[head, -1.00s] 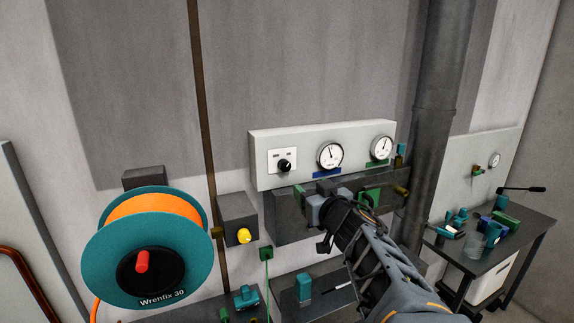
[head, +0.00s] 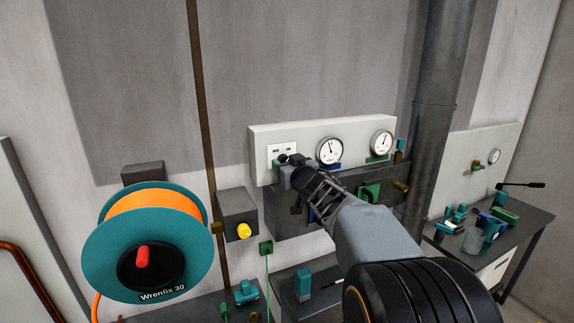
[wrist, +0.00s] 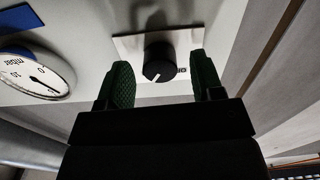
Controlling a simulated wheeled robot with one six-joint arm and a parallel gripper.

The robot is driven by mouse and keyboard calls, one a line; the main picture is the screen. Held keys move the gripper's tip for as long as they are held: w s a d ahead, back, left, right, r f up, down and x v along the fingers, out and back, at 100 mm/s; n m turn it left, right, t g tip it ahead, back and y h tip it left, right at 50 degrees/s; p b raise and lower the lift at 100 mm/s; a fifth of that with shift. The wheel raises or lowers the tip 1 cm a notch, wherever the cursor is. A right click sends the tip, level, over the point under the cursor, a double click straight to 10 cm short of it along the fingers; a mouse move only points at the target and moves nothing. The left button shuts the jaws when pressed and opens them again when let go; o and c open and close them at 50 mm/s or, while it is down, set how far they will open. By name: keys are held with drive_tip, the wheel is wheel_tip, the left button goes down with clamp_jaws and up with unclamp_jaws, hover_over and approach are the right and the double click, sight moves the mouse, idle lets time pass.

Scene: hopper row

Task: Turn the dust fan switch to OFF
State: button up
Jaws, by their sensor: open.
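The dust fan switch is a round black knob (wrist: 158,62) with a white pointer line, on a pale plate (wrist: 128,48) on the panel. In the wrist view the pointer aims down and slightly left; partly covered lettering shows just right of the knob. My gripper (wrist: 160,60) is open, with one green-padded finger on each side of the knob and visible gaps between. In the head view my gripper (head: 287,165) is at the switch plate (head: 282,149) and hides much of the knob. Contact cannot be told.
Two round gauges (head: 330,150) (head: 382,142) sit right of the switch on the white panel (head: 357,132). A dark box with a yellow button (head: 244,231) and an orange cable reel (head: 155,215) stand left. A vertical pipe (head: 430,120) is at right.

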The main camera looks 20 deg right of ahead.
drive_tip(key=shift+w, duration=0.1)
drive_tip(key=shift+c, duration=0.2)
drive_tip(key=c, duration=0.9)
drive_tip(key=shift+n, duration=0.3)
drive_tip(key=n+b, duration=0.4)
drive_tip(key=n, duration=0.9)
drive_tip(key=shift+d+b, duration=0.1)
drive_tip(key=shift+b, duration=0.2)
